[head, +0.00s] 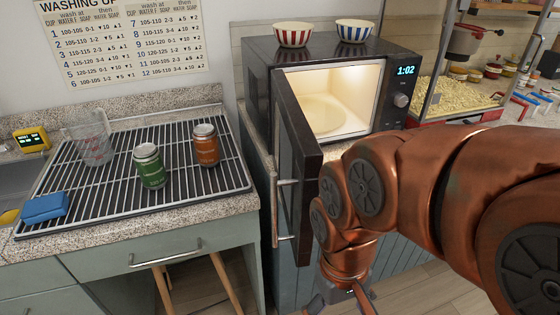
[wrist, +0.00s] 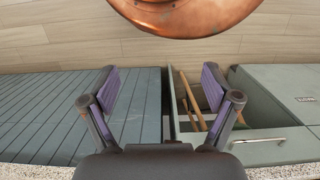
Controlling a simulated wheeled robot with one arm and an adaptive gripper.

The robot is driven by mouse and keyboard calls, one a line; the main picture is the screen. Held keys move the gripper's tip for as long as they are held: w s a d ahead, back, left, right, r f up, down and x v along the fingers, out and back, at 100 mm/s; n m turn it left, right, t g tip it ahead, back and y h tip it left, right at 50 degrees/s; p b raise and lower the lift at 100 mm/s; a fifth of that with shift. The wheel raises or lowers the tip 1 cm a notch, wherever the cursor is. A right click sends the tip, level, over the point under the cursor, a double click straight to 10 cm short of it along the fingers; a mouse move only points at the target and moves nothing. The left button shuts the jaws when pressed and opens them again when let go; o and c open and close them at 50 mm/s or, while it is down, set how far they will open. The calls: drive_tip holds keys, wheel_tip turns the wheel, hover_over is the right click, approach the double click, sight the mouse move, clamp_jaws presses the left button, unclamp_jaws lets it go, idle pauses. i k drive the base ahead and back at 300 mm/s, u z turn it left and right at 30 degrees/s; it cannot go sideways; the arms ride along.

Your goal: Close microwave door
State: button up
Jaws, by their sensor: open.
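A black microwave (head: 400,118) stands on the counter in the head view, its lit interior empty except for a turntable plate. Its door (head: 298,135) hangs wide open, swung out toward me from the left side. My gripper (head: 345,296) is low in the head view, in front of the cabinet and below the open door, partly cut off by the frame's bottom edge.
A red-striped bowl (head: 293,35) and a blue-striped bowl (head: 354,31) sit on the microwave. On the left, a drying rack (head: 110,205) holds cans, a clear cup and a blue sponge. A popcorn case (head: 460,100) stands at the right. Wooden stool legs (wrist: 193,102) show below.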

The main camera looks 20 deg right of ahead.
sight(299, 156)
drive_tip(key=u, duration=0.85)
drive_tip(key=k, duration=1.1)
drive_tip(key=u, duration=1.65)
drive_tip(key=i, duration=1.2)
drive_tip(key=z, duration=1.15)
drive_tip(key=i, duration=0.65)
drive_tip(key=z, duration=0.8)
